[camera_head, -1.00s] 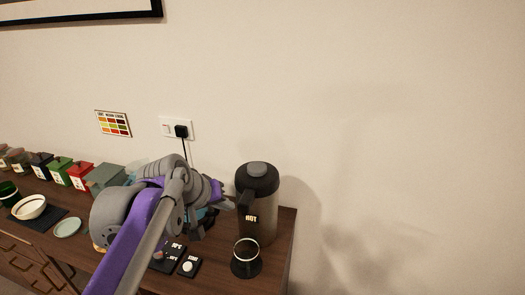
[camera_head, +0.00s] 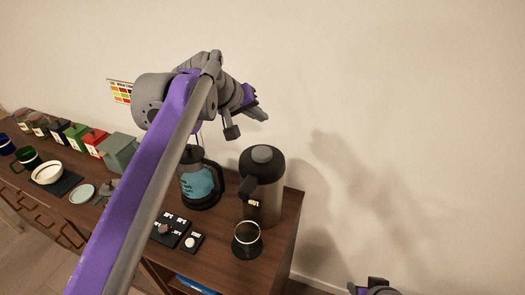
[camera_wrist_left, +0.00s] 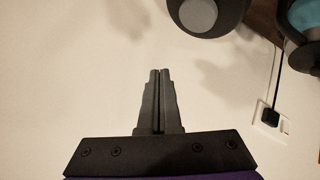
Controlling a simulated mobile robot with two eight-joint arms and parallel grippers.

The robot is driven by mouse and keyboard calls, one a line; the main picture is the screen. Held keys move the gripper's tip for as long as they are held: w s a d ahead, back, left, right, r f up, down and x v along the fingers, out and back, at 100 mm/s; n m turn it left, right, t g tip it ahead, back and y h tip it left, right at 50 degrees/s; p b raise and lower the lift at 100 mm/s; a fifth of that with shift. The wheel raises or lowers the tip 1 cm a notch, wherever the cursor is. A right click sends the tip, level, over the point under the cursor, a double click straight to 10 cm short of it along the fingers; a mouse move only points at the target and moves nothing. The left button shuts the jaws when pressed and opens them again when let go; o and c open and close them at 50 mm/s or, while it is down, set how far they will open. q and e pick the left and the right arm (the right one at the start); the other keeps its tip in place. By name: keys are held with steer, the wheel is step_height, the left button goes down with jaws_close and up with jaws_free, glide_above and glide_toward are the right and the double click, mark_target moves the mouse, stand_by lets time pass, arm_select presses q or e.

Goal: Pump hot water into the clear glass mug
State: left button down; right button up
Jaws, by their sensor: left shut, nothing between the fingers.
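The hot water pump flask (camera_head: 268,190), a steel body with a black top and a HOT label, stands near the right end of the wooden counter. Its round grey top button (camera_head: 262,154) is also at the top of the left wrist view (camera_wrist_left: 198,14). The clear glass mug (camera_head: 247,238) stands on a dark round base in front of the flask. I cannot tell whether it holds water. Part of my right gripper (camera_head: 372,288) shows at the bottom edge.
A blue kettle (camera_head: 200,182) stands left of the flask. Control pads (camera_head: 171,229) lie in front. Several canisters (camera_head: 75,136), a green box (camera_head: 118,152), a bowl (camera_head: 47,172) and a saucer (camera_head: 82,193) fill the left. Bare wall is at right.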

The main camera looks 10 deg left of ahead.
arm_select(q)
steer(key=b, duration=0.4)
glide_above(264, 151)
steer(key=s, duration=0.2)
steer(key=f, duration=0.8)
steer(key=shift+a, duration=0.4)
steer(key=shift+f, duration=0.3)
steer(key=shift+w+f, duration=0.1)
steer(key=shift+w, duration=0.1)
arm_select(e)
steer(key=s+f, duration=0.3)
steer(key=f, duration=0.3)
steer(key=shift+f+g, duration=0.25)
steer(key=shift+g, duration=0.05)
arm_select(q)
steer(key=shift+f, duration=0.45)
arm_select(e)
steer(key=shift+f, duration=0.1)
